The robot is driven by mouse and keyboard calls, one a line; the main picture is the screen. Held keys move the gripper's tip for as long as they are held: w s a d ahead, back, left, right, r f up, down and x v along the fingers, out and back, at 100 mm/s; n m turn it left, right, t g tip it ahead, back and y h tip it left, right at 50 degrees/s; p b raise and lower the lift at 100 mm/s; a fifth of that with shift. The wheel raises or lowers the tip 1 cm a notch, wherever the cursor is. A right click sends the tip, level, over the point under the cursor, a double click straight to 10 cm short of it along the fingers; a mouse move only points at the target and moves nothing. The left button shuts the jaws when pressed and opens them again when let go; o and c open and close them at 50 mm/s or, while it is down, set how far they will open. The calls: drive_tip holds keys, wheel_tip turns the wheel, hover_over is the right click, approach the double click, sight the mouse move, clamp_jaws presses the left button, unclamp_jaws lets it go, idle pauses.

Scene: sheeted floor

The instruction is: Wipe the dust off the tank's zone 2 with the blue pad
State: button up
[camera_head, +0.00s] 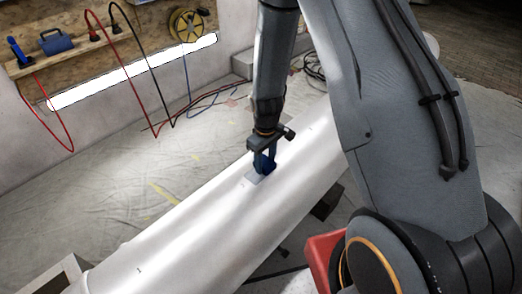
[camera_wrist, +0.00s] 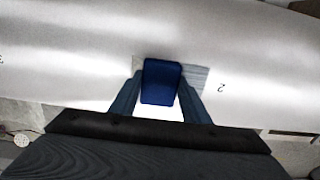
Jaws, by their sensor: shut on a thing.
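The tank (camera_head: 190,230) is a pale, shiny cylinder lying diagonally in the head view; it also fills the upper wrist view (camera_wrist: 70,45). My gripper (camera_head: 264,158) is shut on the blue pad (camera_wrist: 162,82), which sits between its two fingers in the wrist view. The pad is at the tank's upper surface; whether it touches is hard to tell. A greyish dust patch (camera_wrist: 196,76) shows beside the pad, next to an upside-down "2" marking (camera_wrist: 221,87). The patch also shows in the head view (camera_head: 253,180). The pad hides part of it.
A "1" (camera_head: 139,270) marks the tank's near end. A red box-like thing (camera_head: 322,255) stands right of the tank. A wooden wall board (camera_head: 110,35) with cables and a yellow reel (camera_head: 187,24) is at the back left. The sheeted floor (camera_head: 100,185) left of the tank is mostly clear.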

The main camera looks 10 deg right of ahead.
drive_tip(key=shift+s+a+r, duration=0.1)
drive_tip(key=shift+s+a, duration=0.4)
drive_tip(key=shift+a, duration=0.25)
drive_tip(key=shift+s+a+r+p, duration=0.1)
drive_tip(key=shift+a+r+p, duration=0.05)
drive_tip(key=shift+r+p, duration=2.55)
drive_tip(key=shift+r, duration=1.3)
